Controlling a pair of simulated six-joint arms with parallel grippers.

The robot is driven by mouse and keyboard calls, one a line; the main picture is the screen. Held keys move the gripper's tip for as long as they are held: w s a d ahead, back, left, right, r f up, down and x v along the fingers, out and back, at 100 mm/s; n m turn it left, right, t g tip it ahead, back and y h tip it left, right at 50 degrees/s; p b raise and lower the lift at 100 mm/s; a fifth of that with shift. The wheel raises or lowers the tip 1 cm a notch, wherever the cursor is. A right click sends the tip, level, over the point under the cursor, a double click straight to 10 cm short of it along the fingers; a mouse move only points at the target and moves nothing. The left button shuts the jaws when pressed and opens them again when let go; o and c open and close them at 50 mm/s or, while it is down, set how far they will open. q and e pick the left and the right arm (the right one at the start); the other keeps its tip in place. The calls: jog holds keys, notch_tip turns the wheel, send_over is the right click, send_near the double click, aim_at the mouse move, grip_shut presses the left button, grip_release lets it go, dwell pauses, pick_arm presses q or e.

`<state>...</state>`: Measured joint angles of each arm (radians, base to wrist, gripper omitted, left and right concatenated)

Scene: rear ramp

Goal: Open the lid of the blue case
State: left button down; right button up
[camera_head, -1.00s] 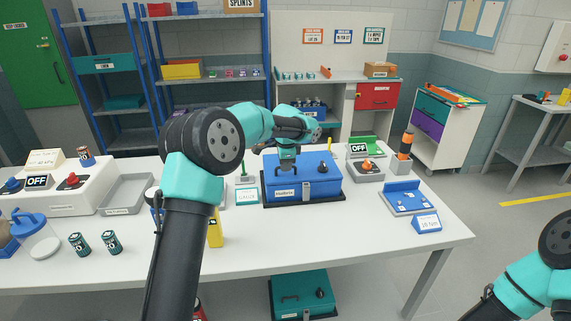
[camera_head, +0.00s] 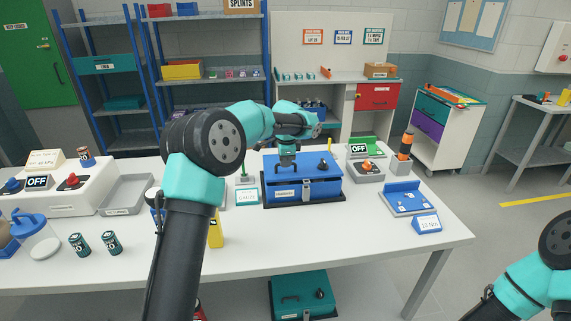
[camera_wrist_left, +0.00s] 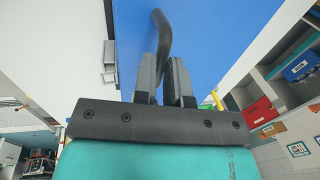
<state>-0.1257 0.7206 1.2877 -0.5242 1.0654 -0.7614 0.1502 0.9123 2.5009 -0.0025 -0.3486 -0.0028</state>
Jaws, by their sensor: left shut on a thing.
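The blue case (camera_head: 322,194) stands on a black base on the white table, with a labelled front and a grey front latch (camera_head: 308,190). Its lid (camera_head: 318,168) has a dark handle, and its front edge looks slightly raised, though the gap is hard to judge. My left gripper (camera_head: 287,166) is over the front left of the lid. In the left wrist view, its two fingers (camera_wrist_left: 167,82) are shut on the dark curved handle (camera_wrist_left: 161,38), with the blue lid (camera_wrist_left: 205,28) behind. Only part of my right arm shows at the lower right; its gripper is out of view.
A gauze sign (camera_head: 246,196) stands left of the case. A grey box with an orange knob (camera_head: 367,168) and a blue tray (camera_head: 408,200) are to its right. A yellow item (camera_head: 215,232) stands near my left arm.

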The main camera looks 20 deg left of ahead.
pick_arm(q)
jog(key=w+a+r, duration=0.3)
jog(key=w+r, duration=0.2)
jog(key=r, duration=0.2)
jog(key=shift+w, duration=0.3)
dwell(0.3)
dwell(1.2)
